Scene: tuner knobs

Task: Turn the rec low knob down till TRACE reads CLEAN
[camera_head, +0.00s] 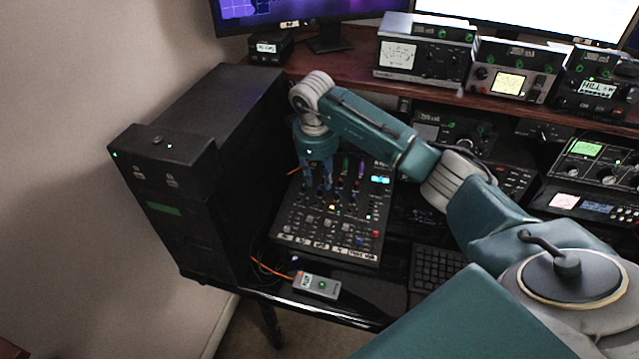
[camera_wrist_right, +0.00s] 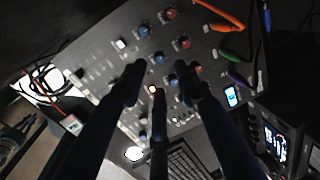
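The mixer panel (camera_head: 332,252) stands beside the black tower and carries rows of small knobs and faders. In the right wrist view, blue and red knobs show on it, among them a red knob (camera_wrist_right: 171,13) and a blue knob (camera_wrist_right: 144,31). I cannot tell which is the rec low knob. My right gripper (camera_head: 322,192) points down over the upper left part of the mixer. In the wrist view its fingers (camera_wrist_right: 158,72) are spread with nothing held between them. Contact with a knob cannot be told. No TRACE reading is legible. My left gripper is out of view.
The black tower (camera_head: 190,185) stands close on the left. Coloured cable plugs, orange (camera_wrist_right: 226,27) and purple (camera_wrist_right: 238,80), stick out of the mixer. Radio units (camera_head: 425,47) line the shelf behind.

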